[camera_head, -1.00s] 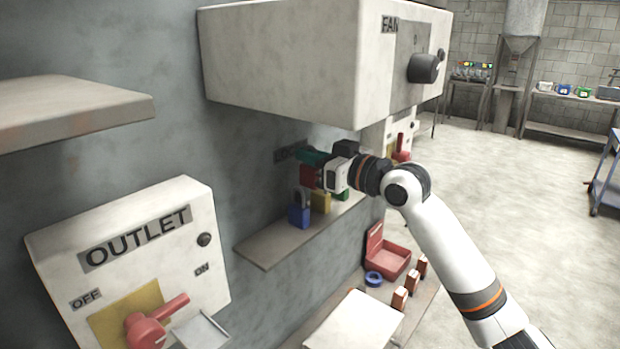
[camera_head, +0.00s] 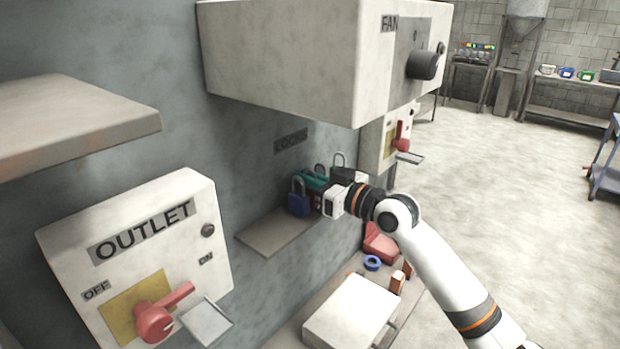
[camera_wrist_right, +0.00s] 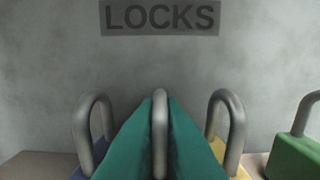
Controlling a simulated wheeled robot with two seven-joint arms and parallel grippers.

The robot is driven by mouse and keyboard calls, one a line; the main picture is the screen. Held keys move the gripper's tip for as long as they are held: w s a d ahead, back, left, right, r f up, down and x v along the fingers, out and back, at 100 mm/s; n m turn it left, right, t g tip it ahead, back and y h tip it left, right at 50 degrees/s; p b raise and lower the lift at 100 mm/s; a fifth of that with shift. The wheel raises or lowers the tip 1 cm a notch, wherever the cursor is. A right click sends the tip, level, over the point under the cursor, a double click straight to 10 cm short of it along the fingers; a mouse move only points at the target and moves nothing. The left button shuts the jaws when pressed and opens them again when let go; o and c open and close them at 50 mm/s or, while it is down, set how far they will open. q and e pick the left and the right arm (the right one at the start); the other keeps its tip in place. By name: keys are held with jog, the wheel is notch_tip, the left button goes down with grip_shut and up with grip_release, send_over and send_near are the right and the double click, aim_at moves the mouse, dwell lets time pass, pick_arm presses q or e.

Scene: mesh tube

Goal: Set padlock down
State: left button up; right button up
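My right gripper (camera_head: 312,182), with teal fingers, is low over the small lock shelf (camera_head: 268,240) under the LOCKS label (camera_head: 291,141). In the right wrist view its fingers (camera_wrist_right: 160,130) close in on both sides of a grey shackle (camera_wrist_right: 159,110). This is the red padlock seen earlier in the gripper; its body is hidden now. A blue padlock (camera_head: 298,204) stands just left of the gripper. A yellow padlock (camera_wrist_right: 217,150) is close to its right, and a green padlock (camera_wrist_right: 292,158) is farther right. Whether the held padlock touches the shelf is hidden. My left gripper is not in view.
The FAN box (camera_head: 290,65) overhangs above the shelf. The OUTLET box (camera_head: 135,240) with a red lever is at the left. A white box (camera_head: 350,312) and a red bin (camera_head: 382,244) are below. The shelf's left part is bare.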

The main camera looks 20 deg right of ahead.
jog(key=o, duration=0.4)
jog(key=shift+r, duration=0.15)
jog(key=b+v, duration=0.4)
jog(key=v, duration=0.8)
